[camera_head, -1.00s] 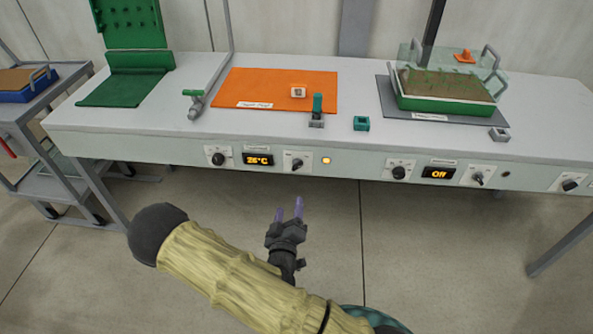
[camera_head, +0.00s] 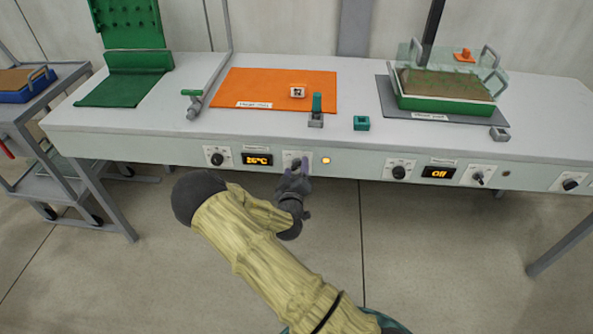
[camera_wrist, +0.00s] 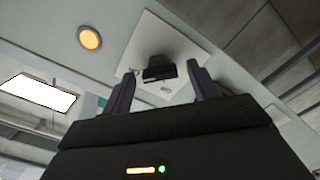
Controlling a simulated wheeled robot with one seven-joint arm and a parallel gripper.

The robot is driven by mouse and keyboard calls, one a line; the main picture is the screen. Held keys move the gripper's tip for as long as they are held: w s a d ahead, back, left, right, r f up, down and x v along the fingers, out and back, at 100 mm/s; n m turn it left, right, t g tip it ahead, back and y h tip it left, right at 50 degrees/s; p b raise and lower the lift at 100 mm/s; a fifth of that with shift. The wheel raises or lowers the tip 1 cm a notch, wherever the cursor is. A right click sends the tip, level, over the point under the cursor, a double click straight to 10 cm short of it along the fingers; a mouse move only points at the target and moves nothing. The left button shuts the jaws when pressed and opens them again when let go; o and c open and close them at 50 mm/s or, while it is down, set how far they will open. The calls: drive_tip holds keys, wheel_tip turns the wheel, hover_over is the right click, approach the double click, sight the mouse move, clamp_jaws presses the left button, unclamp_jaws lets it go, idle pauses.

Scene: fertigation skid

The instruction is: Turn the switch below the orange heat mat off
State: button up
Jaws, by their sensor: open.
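The orange heat mat (camera_head: 262,88) lies on the bench top. Below it on the front panel are a round black knob (camera_head: 217,159), a display (camera_head: 257,159) reading 26°C, a switch plate (camera_head: 289,155) and a lit amber lamp (camera_head: 326,160). My gripper (camera_head: 295,168) is in front of the switch plate and partly hides it. In the wrist view, the black switch (camera_wrist: 158,68) on its white plate shows between my two open purple fingertips (camera_wrist: 162,85), with gaps on both sides. The lamp (camera_wrist: 89,38) glows beside the plate there.
A second set of controls, with a knob (camera_head: 399,172) and a display (camera_head: 438,173) reading Off, is to the right below a grey mat (camera_head: 388,98) with a green tray (camera_head: 445,104). A green tap (camera_head: 193,95) and small blocks stand on the bench. The floor in front is clear.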

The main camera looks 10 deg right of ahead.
drive_tip(key=c, duration=1)
drive_tip(key=shift+n, duration=0.3)
drive_tip(key=n, duration=0.8)
drive_tip(key=shift+f+n, duration=0.1)
drive_tip(key=shift+n, duration=0.2)
drive_tip(key=n, duration=0.4)
drive_tip(key=shift+f+n, duration=0.1)
drive_tip(key=shift+n, duration=0.2)
drive_tip(key=shift+n+b, duration=0.7)
drive_tip(key=shift+n, duration=1.4)
